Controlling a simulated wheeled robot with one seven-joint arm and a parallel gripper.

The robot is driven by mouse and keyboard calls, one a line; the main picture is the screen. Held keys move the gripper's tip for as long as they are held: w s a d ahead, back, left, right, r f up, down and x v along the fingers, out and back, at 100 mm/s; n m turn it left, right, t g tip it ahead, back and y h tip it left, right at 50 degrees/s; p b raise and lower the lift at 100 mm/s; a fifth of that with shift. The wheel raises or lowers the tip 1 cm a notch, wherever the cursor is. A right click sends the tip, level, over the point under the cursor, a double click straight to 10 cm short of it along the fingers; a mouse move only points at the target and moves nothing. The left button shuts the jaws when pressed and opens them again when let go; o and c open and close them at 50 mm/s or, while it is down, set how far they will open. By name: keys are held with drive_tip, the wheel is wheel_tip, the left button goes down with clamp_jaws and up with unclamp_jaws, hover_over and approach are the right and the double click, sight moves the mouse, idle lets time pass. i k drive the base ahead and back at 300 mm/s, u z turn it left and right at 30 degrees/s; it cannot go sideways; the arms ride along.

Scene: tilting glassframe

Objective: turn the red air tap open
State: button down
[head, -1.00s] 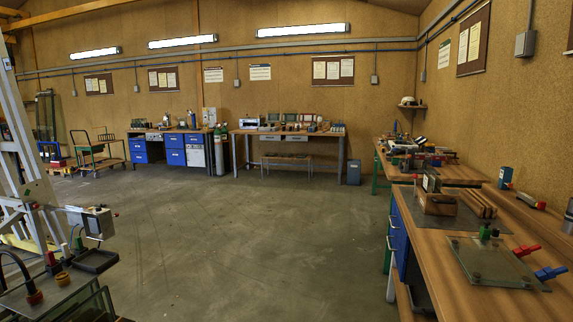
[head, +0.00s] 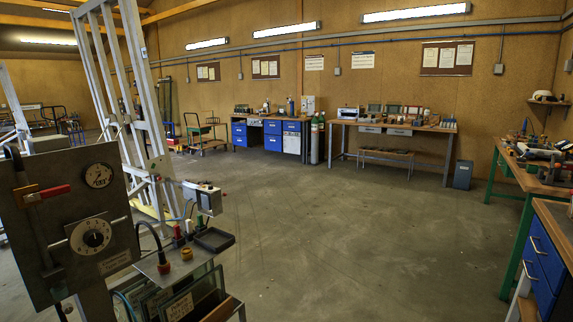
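A red-handled tap (head: 50,191) sits on the left part of a grey upright panel (head: 70,255) at the left of the head view. Its red handle lies roughly level, pointing right. A black-faced gauge (head: 98,175) and a white dial (head: 91,236) are on the same panel. My gripper is not in view.
A tall grey frame (head: 118,90) rises behind the panel. A small shelf with a black tray (head: 214,239) and a rack of glass sheets (head: 178,306) stand beside it. A bench with blue drawers (head: 548,262) is at the right. The middle floor (head: 350,240) is clear.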

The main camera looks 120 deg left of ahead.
sight(66, 189)
drive_tip(key=u, duration=3.1)
drive_tip(key=i, duration=0.25)
drive_tip(key=u, duration=1.7)
drive_tip(key=k, duration=0.5)
drive_tip(key=u, duration=0.25)
drive_tip(key=i, duration=0.25)
drive_tip(key=z, duration=0.1)
